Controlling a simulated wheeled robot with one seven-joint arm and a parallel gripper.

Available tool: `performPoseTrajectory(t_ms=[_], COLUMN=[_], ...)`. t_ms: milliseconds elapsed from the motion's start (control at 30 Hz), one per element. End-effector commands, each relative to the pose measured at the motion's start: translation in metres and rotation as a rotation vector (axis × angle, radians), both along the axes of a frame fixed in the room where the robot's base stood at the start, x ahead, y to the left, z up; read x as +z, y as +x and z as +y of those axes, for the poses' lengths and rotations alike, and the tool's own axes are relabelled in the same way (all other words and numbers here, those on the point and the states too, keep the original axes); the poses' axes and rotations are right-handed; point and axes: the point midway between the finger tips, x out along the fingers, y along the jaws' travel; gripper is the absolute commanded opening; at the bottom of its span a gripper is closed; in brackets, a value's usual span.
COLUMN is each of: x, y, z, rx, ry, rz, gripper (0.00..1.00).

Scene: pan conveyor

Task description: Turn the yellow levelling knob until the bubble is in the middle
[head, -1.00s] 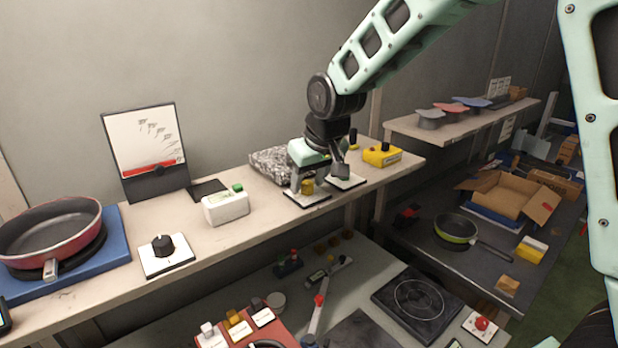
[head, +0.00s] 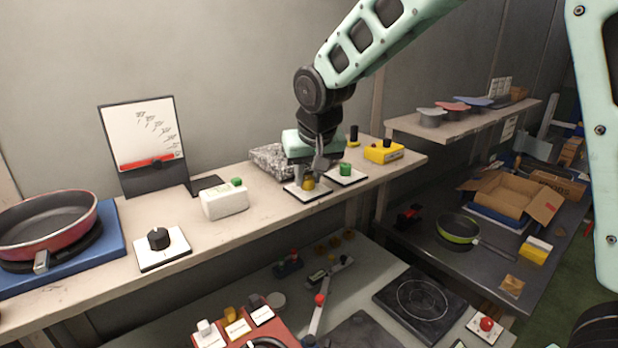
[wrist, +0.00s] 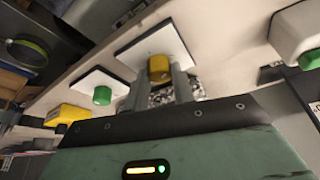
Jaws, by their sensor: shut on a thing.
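The yellow knob (head: 309,184) stands on a white plate (head: 296,191) on the long shelf. My gripper (head: 310,180) reaches down from above with its fingers around the knob. In the wrist view the yellow knob (wrist: 158,66) sits between the two fingertips of my gripper (wrist: 158,77), which are shut on it. The fingers hide part of the knob's sides. I cannot make out a bubble in either view.
A green knob (head: 345,169) on its own white plate stands right beside the yellow one. A yellow box (head: 383,152) is further right. A speckled grey block (head: 268,160) lies behind my gripper. A white box with a green top (head: 224,201) is to the left.

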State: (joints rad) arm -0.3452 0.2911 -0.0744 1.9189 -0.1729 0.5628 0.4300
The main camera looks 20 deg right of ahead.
Motion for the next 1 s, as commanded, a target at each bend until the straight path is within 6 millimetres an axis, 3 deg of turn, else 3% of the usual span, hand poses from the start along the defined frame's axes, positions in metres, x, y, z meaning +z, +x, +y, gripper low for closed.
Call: performPoseTrajectory(t_ms=[200, 233, 300, 667, 867, 1000], x=[0.001, 0.001, 0.001, 0.005, 0.033, 0.064], y=[0.0, 0.0, 0.0, -0.002, -0.013, -0.026], z=[0.0, 0.0, 0.0, 0.0, 0.001, 0.001], rx=[0.001, 0.001, 0.001, 0.002, 0.003, 0.002], ry=[0.0, 0.0, 0.001, 0.0, 0.002, 0.002], rz=[-0.002, -0.002, -0.001, -0.001, -0.007, -0.008], gripper=[0.02, 0.33, 0.47, 0.47, 0.47, 0.47])
